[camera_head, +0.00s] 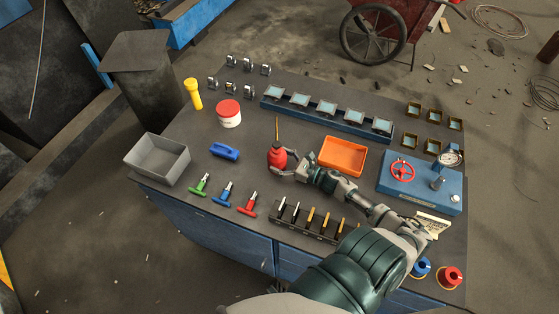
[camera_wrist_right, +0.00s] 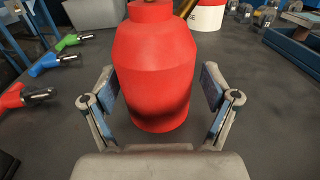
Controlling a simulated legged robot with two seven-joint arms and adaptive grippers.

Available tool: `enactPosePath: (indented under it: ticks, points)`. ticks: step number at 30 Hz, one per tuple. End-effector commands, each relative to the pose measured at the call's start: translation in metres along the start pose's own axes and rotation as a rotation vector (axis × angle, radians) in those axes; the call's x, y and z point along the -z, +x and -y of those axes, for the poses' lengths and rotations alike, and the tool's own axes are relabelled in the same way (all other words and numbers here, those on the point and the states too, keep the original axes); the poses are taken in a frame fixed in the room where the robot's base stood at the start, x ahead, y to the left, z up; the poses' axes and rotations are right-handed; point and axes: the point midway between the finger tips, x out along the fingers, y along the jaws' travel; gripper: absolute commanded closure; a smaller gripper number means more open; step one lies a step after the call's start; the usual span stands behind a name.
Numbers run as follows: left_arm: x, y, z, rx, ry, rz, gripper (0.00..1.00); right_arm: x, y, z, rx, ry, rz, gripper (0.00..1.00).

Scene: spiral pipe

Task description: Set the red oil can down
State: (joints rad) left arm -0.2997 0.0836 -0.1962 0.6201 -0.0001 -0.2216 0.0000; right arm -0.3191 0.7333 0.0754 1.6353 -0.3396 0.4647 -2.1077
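The red oil can (camera_head: 276,158) is upright on the left-middle part of the dark workbench, its thin spout pointing up. In the right wrist view the can (camera_wrist_right: 154,75) fills the centre, between the two fingers of my right gripper (camera_wrist_right: 160,90). The fingers are spread on either side of it. A narrow gap shows between the can and the right-hand finger; the left-hand finger is very close to it, and contact there is unclear. In the head view my right gripper (camera_head: 289,165) is low at the can. The can's base appears at the bench surface. My left gripper is not in view.
A blue block (camera_head: 224,151), a white tub with red lid (camera_head: 229,114), a grey bin (camera_head: 157,160) and T-handled tools (camera_head: 225,193) lie to the left. An orange tray (camera_head: 342,157) is right of the can. A tool rack (camera_head: 310,222) stands in front.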

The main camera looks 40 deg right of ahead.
Motion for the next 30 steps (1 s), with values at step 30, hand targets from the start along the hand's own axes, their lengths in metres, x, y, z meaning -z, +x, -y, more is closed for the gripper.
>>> enactPosePath:
  ticks: [30]
  points:
    - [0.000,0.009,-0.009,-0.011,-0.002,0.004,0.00,0.000,-0.112,-0.002,0.001,-0.001,-0.003,0.02]
